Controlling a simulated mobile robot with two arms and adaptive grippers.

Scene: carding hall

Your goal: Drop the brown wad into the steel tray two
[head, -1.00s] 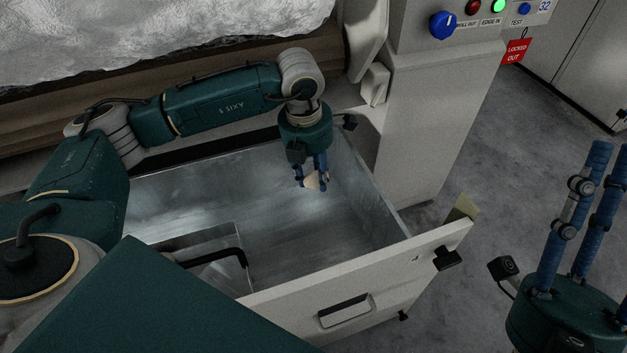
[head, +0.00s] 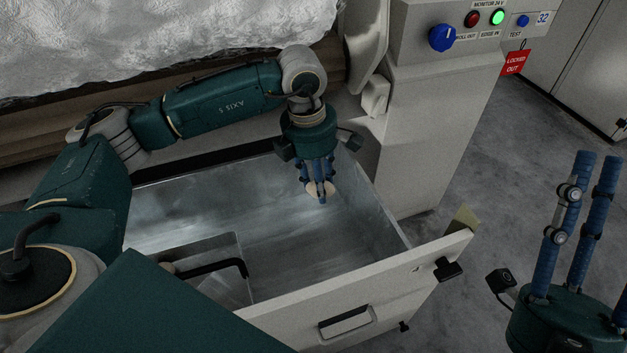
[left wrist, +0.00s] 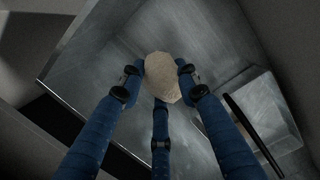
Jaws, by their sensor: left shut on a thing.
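My left gripper (head: 319,190) points down inside the open drawer, with its blue fingers shut on a pale tan wad (left wrist: 162,78). The wad is held above the drawer floor near the drawer's back right corner, and the fingers partly cover it in the head view. A steel tray (head: 228,283) with a black handle is in the drawer, left of the gripper; my own arm hides part of it. It also shows at the right in the left wrist view (left wrist: 262,112). No number is readable on it. My right gripper (head: 597,158) is at the right, fingers up, open and empty.
The metal-lined drawer (head: 300,255) has a pale front with a handle slot. A machine column with buttons (head: 430,120) stands behind its right end. White fibre (head: 150,40) lies at the back left. Grey floor (head: 480,190) is clear on the right.

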